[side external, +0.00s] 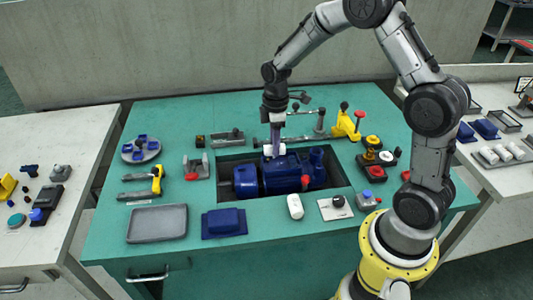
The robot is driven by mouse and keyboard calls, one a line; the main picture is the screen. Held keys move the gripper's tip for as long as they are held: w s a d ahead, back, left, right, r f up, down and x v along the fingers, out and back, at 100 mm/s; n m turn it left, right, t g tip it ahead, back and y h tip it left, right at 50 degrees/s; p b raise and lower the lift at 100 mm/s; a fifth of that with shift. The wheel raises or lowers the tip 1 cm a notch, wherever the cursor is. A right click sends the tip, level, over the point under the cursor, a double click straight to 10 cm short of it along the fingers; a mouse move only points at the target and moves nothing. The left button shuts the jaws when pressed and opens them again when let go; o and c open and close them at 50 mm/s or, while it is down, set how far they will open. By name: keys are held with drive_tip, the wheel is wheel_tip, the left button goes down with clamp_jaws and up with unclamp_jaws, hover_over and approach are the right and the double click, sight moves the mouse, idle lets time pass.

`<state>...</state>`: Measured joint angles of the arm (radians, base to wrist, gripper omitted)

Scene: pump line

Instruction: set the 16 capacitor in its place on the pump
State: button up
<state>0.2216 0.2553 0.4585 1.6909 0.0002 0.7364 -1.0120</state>
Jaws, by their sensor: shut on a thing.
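The blue pump (247,184) lies in a dark recess in the green bench. My gripper (276,153) points down over the top of the pump, toward its back side. It is shut on a small white piece (268,150), which looks like a capacitor; white shows on both sides of the fingers. The piece is at or just above the pump body; I cannot tell whether it touches. A second white cylinder (295,206) is on the bench just in front of the recess. No number can be read on either white piece.
A grey tray (157,223) and a blue lidded box (224,222) lie at the front left. A yellow-handled tool (157,180) and a red-handled clamp (195,168) lie left of the recess. A yellow tool (346,126) and red-and-black parts (374,160) stand to the right.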

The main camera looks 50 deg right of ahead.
drive_tip(key=shift+d+f, duration=0.15)
drive_tip(key=shift+d, duration=0.05)
drive_tip(key=shift+f, duration=2.3)
drive_tip(key=shift+f, duration=0.35)
idle(1.6)
idle(0.4)
drive_tip(key=o, duration=1.1)
drive_tip(key=shift+c, duration=0.2)
drive_tip(key=shift+o, duration=0.7)
drive_tip(key=shift+s+a, duration=0.1)
drive_tip(key=shift+s, duration=0.05)
drive_tip(key=shift+r, duration=0.1)
drive_tip(key=shift+r, duration=2.95)
